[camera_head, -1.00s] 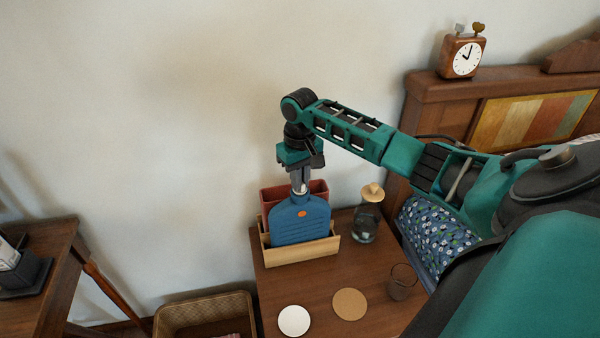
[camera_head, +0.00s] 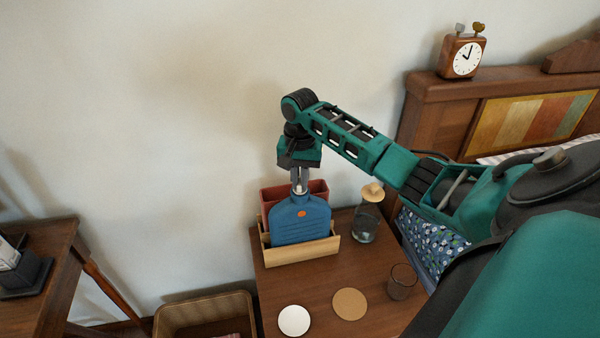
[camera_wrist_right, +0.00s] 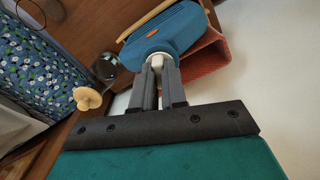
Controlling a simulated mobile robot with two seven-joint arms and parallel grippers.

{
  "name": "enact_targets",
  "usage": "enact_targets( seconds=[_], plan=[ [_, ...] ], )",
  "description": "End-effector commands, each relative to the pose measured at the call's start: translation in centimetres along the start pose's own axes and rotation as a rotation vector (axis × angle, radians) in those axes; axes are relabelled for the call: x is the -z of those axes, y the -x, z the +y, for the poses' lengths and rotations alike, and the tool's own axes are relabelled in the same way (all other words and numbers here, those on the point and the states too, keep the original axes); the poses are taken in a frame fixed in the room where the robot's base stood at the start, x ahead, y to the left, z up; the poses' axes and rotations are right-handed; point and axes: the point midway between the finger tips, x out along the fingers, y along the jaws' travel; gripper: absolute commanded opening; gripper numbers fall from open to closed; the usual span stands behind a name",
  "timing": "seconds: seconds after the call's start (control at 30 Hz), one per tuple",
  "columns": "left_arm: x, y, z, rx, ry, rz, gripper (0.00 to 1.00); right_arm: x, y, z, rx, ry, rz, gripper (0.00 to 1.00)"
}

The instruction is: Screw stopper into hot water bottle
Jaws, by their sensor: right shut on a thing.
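The blue hot water bottle (camera_head: 300,222) stands upright in a wooden holder (camera_head: 300,253) on the bedside table, neck up. My right gripper (camera_head: 300,186) points straight down over the bottle's neck. Its fingers are shut on the white stopper (camera_wrist_right: 156,61), which sits at the mouth of the bottle in the right wrist view (camera_wrist_right: 165,32). How deep the stopper sits in the neck is hidden by the fingers. My left gripper is not in view.
A reddish container (camera_head: 318,187) stands behind the bottle. A glass jar with a round stopper (camera_head: 366,220), a dark glass (camera_head: 402,282), a cork coaster (camera_head: 350,304) and a white disc (camera_head: 294,320) are on the table (camera_head: 325,278). A basket (camera_head: 204,312) stands below left.

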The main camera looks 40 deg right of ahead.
Motion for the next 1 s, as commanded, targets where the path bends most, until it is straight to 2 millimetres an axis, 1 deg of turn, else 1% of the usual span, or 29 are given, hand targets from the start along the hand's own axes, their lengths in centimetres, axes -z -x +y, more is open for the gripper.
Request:
enact_targets(
  seconds=[0.1, 0.37, 0.47, 0.57, 0.8, 0.9, 1.0],
  plan=[
    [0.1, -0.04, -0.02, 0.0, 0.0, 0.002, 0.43, 0.06, 0.05, 0.03, 0.0, -0.061, 0.001, 0.0],
    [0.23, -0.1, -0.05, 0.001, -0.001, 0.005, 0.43, 0.08, 0.06, 0.05, -0.001, -0.067, 0.002, 0.0],
    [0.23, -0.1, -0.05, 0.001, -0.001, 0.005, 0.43, 0.04, 0.03, -0.01, 0.001, -0.124, 0.001, 0.0],
    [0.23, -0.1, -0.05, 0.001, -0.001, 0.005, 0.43, 0.01, 0.0, -0.02, 0.002, -0.261, 0.0, 0.0],
    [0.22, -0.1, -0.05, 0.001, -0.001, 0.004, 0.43, -0.02, -0.04, -0.02, 0.001, -0.639, -0.002, 0.0],
    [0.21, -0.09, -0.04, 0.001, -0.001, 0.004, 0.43, 0.04, -0.02, 0.01, 0.002, -0.771, 0.0, 0.0],
    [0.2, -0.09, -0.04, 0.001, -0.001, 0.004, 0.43, 0.04, -0.02, 0.04, 0.0, -0.847, 0.001, 0.0]
  ],
)
